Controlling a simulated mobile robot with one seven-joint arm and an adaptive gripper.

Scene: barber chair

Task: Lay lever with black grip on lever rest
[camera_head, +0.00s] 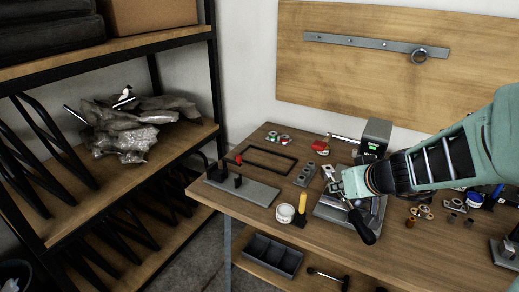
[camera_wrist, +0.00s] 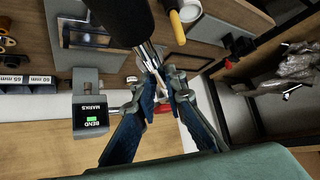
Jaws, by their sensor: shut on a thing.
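My gripper (camera_head: 343,186) is shut on the metal shaft of the lever with the black grip (camera_head: 362,228), above a grey base plate (camera_head: 330,212). The grip points toward the front of the bench. In the wrist view the black grip (camera_wrist: 120,18) is large at the top and its metal shaft (camera_wrist: 150,55) runs down between my blue fingertips (camera_wrist: 167,88). A grey plate with black upright pieces (camera_head: 250,190) lies at the bench's left; it may be the lever rest, but I cannot tell for certain. The shaft's far end is hidden by my fingers.
A grey box with a green display (camera_head: 375,138) stands behind my gripper. A yellow-handled tool (camera_head: 302,204), a white roll (camera_head: 285,213) and a drilled grey block (camera_head: 305,174) stand to the left. A black frame (camera_head: 268,160) lies farther back. Small parts crowd the right.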

